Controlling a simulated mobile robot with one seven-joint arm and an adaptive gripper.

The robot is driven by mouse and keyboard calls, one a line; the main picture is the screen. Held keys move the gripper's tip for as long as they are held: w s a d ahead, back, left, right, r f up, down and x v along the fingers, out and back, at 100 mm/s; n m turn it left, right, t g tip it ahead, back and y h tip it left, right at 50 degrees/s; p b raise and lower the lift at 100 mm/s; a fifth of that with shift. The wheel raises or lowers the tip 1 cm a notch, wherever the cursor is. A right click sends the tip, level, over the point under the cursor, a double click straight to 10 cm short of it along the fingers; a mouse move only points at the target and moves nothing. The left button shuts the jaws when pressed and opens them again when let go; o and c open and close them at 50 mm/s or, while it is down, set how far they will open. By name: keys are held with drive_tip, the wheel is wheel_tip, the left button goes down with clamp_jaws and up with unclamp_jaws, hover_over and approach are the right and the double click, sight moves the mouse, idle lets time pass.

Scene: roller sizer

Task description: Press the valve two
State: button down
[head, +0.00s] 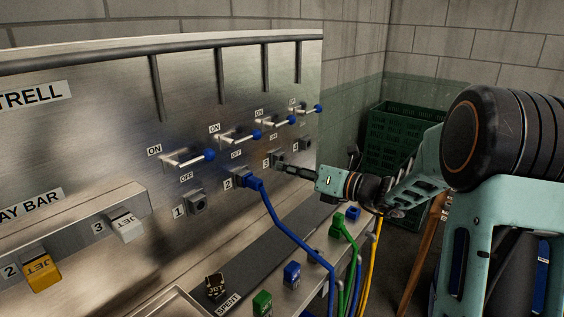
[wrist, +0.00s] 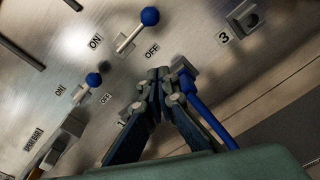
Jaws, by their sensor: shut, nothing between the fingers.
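Levers with blue knobs and ON/OFF labels stand in a row on the metal panel. The lever above socket 2, which I take as valve two (head: 238,136), sticks out from the panel in the head view. It also shows at the top of the wrist view, its blue knob (wrist: 150,16) between the ON and OFF labels. Socket 2 below holds a blue plug (head: 254,183) with a blue cable. My gripper (head: 285,169) is shut and empty in front of the panel. In the wrist view its fingertips (wrist: 158,74) appear below the lever, beside the blue plug; contact is unclear.
Valve one's lever (head: 186,159) is to the left. Green (head: 262,302) and blue (head: 291,272) connectors sit on the ledge below, with cables hanging at its right. A green crate (head: 392,125) stands behind my arm.

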sight(257, 138)
drive_tip(key=w+a+r+p, duration=0.2)
drive_tip(key=w+a, duration=0.4)
drive_tip(key=shift+w+r, duration=0.4)
drive_tip(key=shift+r+n+b, duration=0.4)
drive_tip(key=shift+n+b, duration=0.15)
drive_tip(key=shift+n, duration=0.05)
drive_tip(key=r+n+b, duration=0.1)
drive_tip(key=n+b, duration=0.1)
drive_tip(key=shift+w+d+r+b, duration=0.1)
drive_tip(key=shift+w+b, duration=0.05)
drive_tip(key=shift+b, duration=0.15)
drive_tip(key=s+a+r+n+t+b, duration=0.1)
drive_tip(key=r+n+b, duration=0.5)
drive_tip(key=n+b, duration=0.6)
drive_tip(key=s+a+b, duration=0.1)
drive_tip(key=s+b, duration=0.1)
drive_tip(key=b, duration=0.1)
drive_tip(key=shift+s+a+r+h, duration=0.15)
drive_tip(key=shift+a+r+h, duration=0.15)
drive_tip(key=shift+r+h, duration=0.1)
